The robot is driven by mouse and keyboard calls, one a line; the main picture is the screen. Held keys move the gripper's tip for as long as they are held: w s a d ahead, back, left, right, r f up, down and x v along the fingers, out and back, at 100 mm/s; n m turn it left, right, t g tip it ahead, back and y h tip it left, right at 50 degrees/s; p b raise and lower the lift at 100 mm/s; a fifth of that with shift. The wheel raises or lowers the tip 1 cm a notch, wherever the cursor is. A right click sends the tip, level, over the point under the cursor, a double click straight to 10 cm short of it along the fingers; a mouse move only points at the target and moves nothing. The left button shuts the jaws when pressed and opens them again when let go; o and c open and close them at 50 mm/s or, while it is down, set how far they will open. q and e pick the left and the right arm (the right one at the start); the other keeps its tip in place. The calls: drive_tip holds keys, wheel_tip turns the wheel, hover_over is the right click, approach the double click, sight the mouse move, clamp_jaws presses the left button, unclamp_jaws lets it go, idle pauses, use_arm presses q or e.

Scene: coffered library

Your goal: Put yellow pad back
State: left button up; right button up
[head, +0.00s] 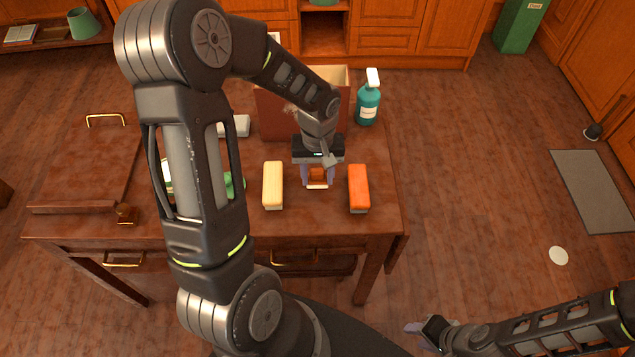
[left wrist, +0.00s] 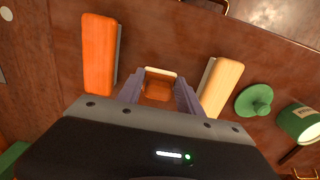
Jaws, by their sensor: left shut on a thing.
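The yellow pad (head: 272,185) is a long pale-yellow block with a grey underside, lying on the wooden desk left of my left gripper. It also shows in the left wrist view (left wrist: 221,88), right of the fingers. My left gripper (head: 317,180) points down over the desk, shut on a small orange-brown block (left wrist: 158,88) with a cream edge. I cannot tell whether this block touches the desk. A similar orange pad (head: 359,188) lies right of the gripper. My right gripper (head: 420,328) is low at the right, off the desk; its jaw opening is unclear.
A tall open brown box (head: 280,115) stands at the desk's back, with a teal spray bottle (head: 368,100) to its right. A green knobbed object (left wrist: 255,100) and a green can (left wrist: 299,123) stand beyond the yellow pad. My left arm hides part of the desk.

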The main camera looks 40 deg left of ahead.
sight(318, 181)
use_arm(q)
drive_tip(key=shift+f, duration=1.85)
drive_tip(key=shift+f, duration=0.1)
drive_tip(key=o, duration=1.3)
wheel_tip(318, 181, up, 12)
drive_tip(key=shift+r, duration=0.15)
